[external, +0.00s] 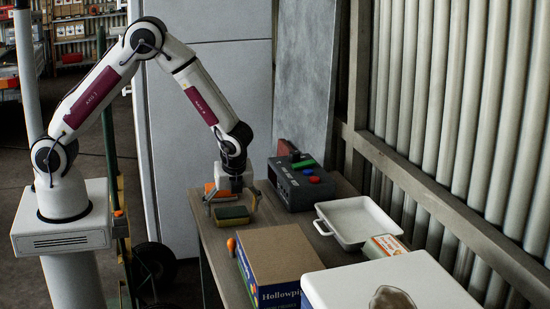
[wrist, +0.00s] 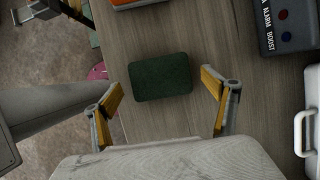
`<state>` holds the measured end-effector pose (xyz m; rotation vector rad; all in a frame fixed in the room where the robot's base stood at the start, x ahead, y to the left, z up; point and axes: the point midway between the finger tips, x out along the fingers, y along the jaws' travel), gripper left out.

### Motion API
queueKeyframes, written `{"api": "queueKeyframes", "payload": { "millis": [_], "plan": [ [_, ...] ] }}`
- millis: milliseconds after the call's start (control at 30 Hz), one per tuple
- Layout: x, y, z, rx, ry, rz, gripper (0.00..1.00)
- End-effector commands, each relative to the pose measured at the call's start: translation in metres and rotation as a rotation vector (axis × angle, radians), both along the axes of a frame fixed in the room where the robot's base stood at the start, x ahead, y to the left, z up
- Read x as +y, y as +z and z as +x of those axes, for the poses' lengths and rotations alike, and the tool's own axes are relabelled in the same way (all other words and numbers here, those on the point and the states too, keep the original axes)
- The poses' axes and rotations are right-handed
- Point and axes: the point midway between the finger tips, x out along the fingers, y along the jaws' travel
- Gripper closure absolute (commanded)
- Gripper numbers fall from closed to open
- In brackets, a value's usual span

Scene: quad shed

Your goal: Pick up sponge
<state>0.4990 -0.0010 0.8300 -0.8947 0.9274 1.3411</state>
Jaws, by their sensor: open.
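The sponge (external: 232,214) lies flat on the wooden table, near its left edge, in the external view. In the wrist view its dark green top (wrist: 160,77) faces up, with bare wood around it. My gripper (external: 233,197) points down over the sponge, its fingers spread to either side of it in the external view. In the wrist view the open fingers (wrist: 166,92) show yellow pads. The sponge lies between and slightly beyond the fingertips, with no visible contact. How high the fingertips are above the table is hard to tell.
A dark grey control box (external: 300,184) stands right of my gripper. A white tray (external: 357,220) and a cardboard box (external: 278,258) are nearer the camera, with an orange object (external: 231,246) beside the box. An orange item (wrist: 136,3) lies beyond the sponge.

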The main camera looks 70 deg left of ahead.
Motion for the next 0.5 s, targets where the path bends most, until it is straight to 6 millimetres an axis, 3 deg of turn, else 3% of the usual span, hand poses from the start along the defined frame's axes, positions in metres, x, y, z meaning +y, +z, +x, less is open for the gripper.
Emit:
{"api": "queueKeyframes", "payload": {
  "millis": [167,500],
  "plan": [
    [0.0044,-0.0106,0.0002,0.0,-0.001,0.0,0.15],
    [0.0046,-0.0112,0.0005,-0.002,-0.001,0.0,0.15]
  ]
}}
